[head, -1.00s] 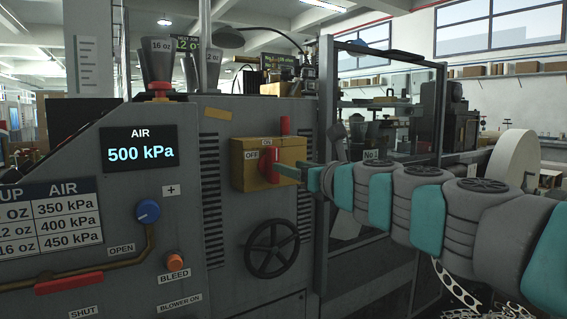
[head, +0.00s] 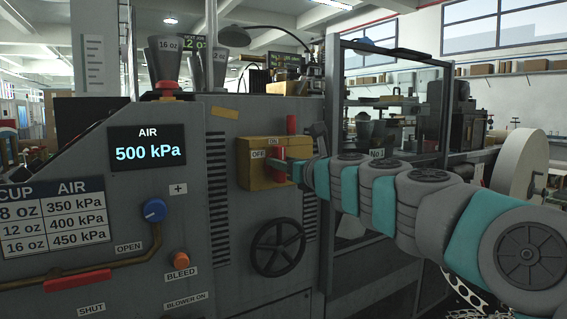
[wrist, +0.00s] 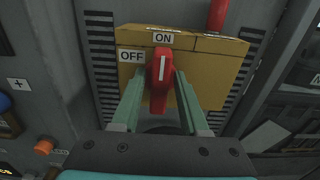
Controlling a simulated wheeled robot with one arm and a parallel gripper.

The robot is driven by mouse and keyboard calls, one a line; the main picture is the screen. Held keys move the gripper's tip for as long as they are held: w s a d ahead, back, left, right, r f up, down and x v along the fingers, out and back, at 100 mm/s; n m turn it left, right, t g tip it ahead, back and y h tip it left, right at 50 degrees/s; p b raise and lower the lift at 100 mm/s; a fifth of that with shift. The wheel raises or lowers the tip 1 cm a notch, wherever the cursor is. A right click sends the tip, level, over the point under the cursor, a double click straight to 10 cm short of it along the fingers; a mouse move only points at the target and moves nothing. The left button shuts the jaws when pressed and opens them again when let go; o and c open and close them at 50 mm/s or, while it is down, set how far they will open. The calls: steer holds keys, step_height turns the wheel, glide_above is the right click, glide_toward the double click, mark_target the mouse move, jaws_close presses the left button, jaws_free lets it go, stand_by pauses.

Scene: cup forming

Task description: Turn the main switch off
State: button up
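The main switch is a red handle (wrist: 161,72) on a yellow box (wrist: 225,68), labelled ON at the top and OFF at the left. Its white line is upright, toward ON. My gripper (wrist: 159,76) is open in the wrist view, with one green finger on each side of the handle and slim gaps between.
A black handwheel (head: 277,247) is below the box. A blue knob (head: 154,210) and an orange bleed knob (head: 181,260) are at the left. A framed guard (head: 330,130) stands right of the box.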

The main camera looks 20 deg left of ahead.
jaws_close()
stand_by(0.5)
steer(key=n+b, duration=0.3)
steer(key=n, duration=0.3)
steer(key=f+n+b, duration=0.1)
steer(key=n+b, duration=0.2)
steer(key=n, duration=0.3)
steer(key=s+n+b, duration=0.1)
steer(key=n+b, duration=0.2)
steer(key=n, duration=0.2)
steer(key=shift+a+f+n, duration=0.3)
steer(key=shift+a+n, duration=0.1)
steer(key=shift+r+b, duration=0.1)
steer(key=shift+b, duration=0.2)
